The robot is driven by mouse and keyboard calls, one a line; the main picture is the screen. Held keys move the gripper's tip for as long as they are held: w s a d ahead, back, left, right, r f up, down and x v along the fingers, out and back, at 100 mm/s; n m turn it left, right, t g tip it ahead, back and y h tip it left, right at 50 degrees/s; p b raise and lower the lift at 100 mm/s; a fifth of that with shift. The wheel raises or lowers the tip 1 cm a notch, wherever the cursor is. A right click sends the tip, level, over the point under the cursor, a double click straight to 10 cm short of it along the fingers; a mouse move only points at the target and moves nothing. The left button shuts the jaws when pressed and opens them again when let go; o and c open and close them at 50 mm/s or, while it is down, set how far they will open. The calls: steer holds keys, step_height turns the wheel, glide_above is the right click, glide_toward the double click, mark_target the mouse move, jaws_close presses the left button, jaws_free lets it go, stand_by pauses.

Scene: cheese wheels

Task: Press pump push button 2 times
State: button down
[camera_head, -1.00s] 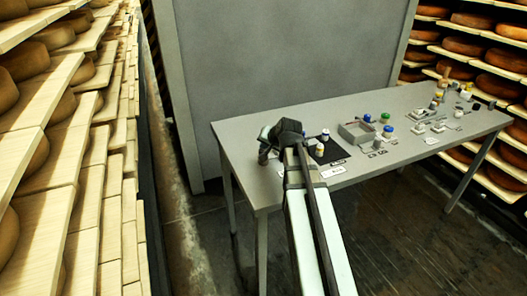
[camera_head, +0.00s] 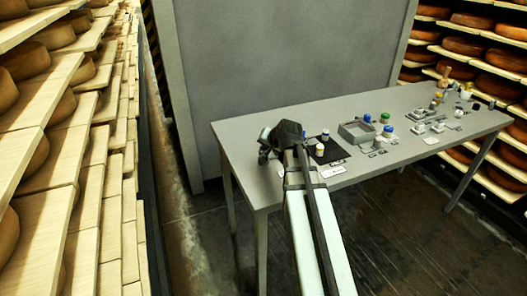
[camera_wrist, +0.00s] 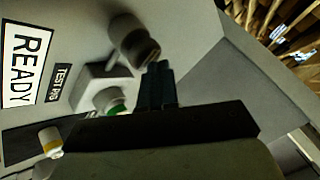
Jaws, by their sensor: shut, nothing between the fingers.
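My gripper (camera_wrist: 158,85) is shut and empty. In the wrist view its dark fingertips are close to a green button (camera_wrist: 117,107) on a pale grey housing (camera_wrist: 97,86) and a dark, round-ended cylinder (camera_wrist: 133,42). I cannot tell whether they touch either one. No label reading "pump" is legible, so I cannot tell which of these is the pump push button. In the head view my gripper (camera_head: 267,146) is over the left end of the grey table (camera_head: 240,138). My arm hides much of what lies there.
A "READY" sign (camera_wrist: 27,65) and a small "TEST RIG" label (camera_wrist: 58,83) are beside the housing. A white, yellow-banded container (camera_wrist: 50,141) stands at lower left. A grey tray (camera_head: 357,134) and several small devices stand further right. Cheese shelves line both sides.

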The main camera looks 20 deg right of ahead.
steer(key=shift+f, duration=0.55)
stand_by(0.5)
steer(key=shift+r, duration=0.15)
stand_by(0.3)
steer(key=shift+r, duration=1.15)
steer(key=shift+r, duration=2.5)
